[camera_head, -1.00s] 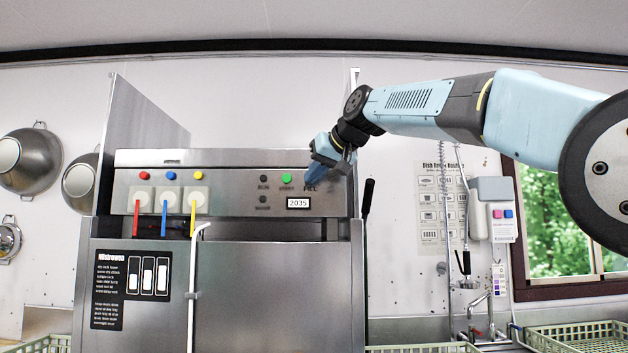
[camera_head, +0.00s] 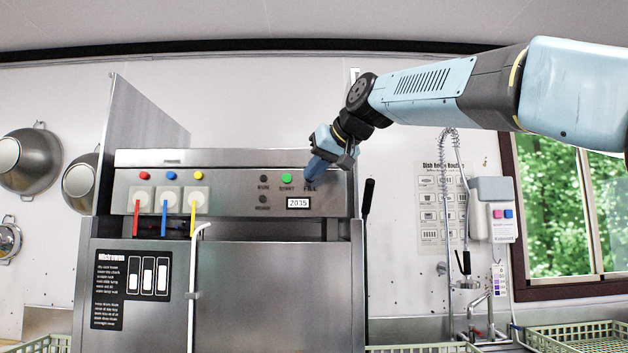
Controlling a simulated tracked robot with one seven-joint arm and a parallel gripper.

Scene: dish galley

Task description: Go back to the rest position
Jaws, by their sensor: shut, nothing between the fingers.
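My gripper (camera_head: 316,168) is shut and empty. It hangs in front of the right part of the dishwasher's control panel (camera_head: 235,205), pointing down and left. Its fingertips cover part of the panel near the "FILL" label; I cannot tell whether they touch it. My arm reaches in from the upper right. The panel has a lit green lamp (camera_head: 287,180), two dark lamps and a display (camera_head: 298,203) reading 2035. Three dials at its left have red, blue and yellow levers hanging down.
A tall steel side panel (camera_head: 140,115) rises at the machine's left. A black lever (camera_head: 367,200) stands at its right. Beyond are a hose, a tap (camera_head: 480,305), a dispenser (camera_head: 492,208) and green racks (camera_head: 580,335). Pans hang at far left.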

